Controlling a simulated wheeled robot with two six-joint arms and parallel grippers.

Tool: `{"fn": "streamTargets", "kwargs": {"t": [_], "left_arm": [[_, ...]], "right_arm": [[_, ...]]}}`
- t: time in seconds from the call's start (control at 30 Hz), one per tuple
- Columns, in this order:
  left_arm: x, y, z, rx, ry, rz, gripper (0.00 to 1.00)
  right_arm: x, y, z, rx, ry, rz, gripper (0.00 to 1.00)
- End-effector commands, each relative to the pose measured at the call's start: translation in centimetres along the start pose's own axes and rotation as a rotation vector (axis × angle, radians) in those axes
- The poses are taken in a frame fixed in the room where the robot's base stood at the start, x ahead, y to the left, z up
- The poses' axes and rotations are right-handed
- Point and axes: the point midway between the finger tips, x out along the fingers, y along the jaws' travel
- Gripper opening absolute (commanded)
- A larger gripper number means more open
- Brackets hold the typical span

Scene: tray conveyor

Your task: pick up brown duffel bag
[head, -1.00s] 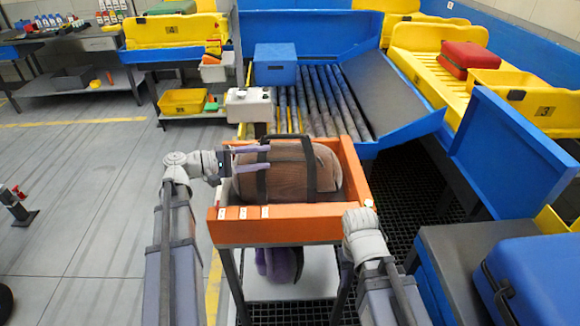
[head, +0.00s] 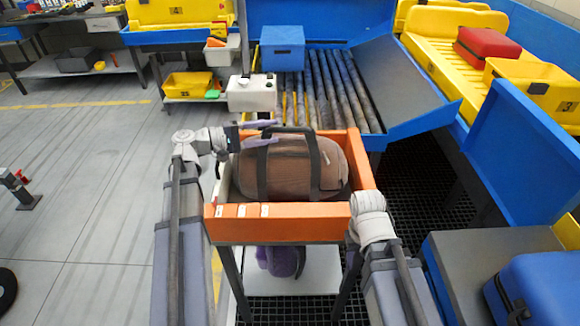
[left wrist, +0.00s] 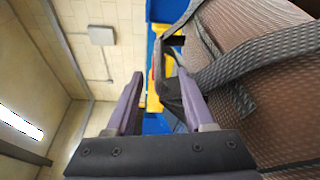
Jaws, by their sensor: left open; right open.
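The brown duffel bag (head: 300,170) lies in an orange-rimmed tray (head: 290,224) in the middle of the head view. Its dark handle strap (head: 262,170) runs up over the near side. My left gripper (head: 277,131) is open at the bag's upper left, close to the top of the handle. In the left wrist view, the open fingers of my left gripper (left wrist: 160,72) have a dark strap (left wrist: 172,92) showing between and beside them. Contact cannot be told. The bag's brown side (left wrist: 285,95) fills the right. My right arm is by the tray's front right corner; its fingers are hidden.
A white box (head: 251,94) stands behind the tray, with a roller conveyor (head: 325,90) and a blue bin (head: 282,48) beyond. A purple item (head: 282,261) is on the shelf below. A blue suitcase (head: 540,285) is at right. The floor at left is mostly clear.

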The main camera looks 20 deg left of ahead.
Motion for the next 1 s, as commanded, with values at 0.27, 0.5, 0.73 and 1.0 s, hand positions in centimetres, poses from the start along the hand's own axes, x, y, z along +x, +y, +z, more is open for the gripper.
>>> {"fn": "streamTargets", "kwargs": {"t": [0.27,0.5,0.73,1.0], "left_arm": [[1.3,0.0,0.1,0.0,0.0,0.0,0.53],[4.1,0.0,0.7,0.0,-0.002,-0.001,0.53],[6.2,0.0,0.6,0.0,0.0,0.0,0.53],[6.2,0.0,0.6,0.0,0.001,0.0,0.4]], "right_arm": [[0.1,0.0,0.0,0.0,0.0,0.0,0.5],[0.1,0.0,0.0,0.0,0.0,0.0,0.5],[0.2,0.0,0.0,0.0,0.0,0.0,0.5],[0.2,0.0,0.0,0.0,0.0,0.0,0.5]]}}
